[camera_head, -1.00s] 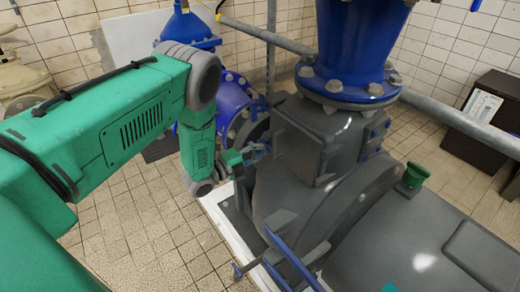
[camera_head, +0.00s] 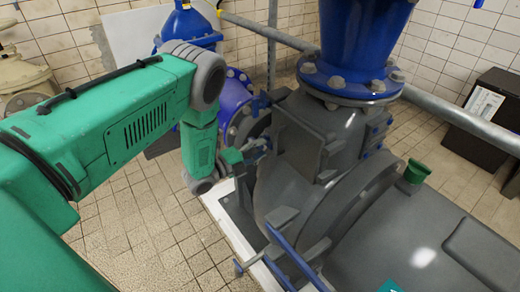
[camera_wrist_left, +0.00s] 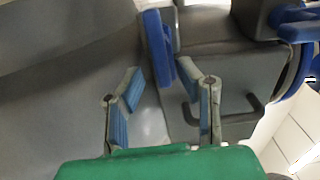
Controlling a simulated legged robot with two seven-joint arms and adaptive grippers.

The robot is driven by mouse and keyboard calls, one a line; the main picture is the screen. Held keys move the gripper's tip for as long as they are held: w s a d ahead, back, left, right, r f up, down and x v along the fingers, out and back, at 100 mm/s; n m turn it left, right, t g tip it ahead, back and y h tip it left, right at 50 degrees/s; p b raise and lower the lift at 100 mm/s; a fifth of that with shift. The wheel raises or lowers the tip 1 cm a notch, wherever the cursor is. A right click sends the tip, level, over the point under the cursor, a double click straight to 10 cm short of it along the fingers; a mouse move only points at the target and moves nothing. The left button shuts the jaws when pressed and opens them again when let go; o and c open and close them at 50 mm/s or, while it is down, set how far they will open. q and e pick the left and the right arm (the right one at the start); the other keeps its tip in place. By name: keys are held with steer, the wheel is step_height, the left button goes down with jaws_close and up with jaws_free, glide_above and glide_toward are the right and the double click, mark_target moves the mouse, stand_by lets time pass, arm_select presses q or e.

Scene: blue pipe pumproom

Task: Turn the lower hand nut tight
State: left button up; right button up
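The grey pump housing (camera_head: 301,140) stands in the middle of the head view. A blue piece (camera_head: 261,103) shows at the left of its square cover; I cannot tell which hand nut this is. In the left wrist view a blue bar-shaped piece (camera_wrist_left: 158,48), apparently the lower hand nut, stands just beyond the fingers and between their lines. My left gripper (camera_head: 264,146) points at the left side of the cover. My right gripper is out of view.
A blue flanged pipe (camera_head: 352,83) rises above the housing. A grey rail (camera_head: 268,36) runs behind it. Blue bars (camera_head: 290,257) stick out at the lower front. A green cup-like fitting (camera_head: 416,173) sits at right. Tiled floor (camera_head: 150,235) is clear at left.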

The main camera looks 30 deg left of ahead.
arm_select(q)
steer(key=v, duration=1.2)
steer(key=shift+a+f, duration=0.1)
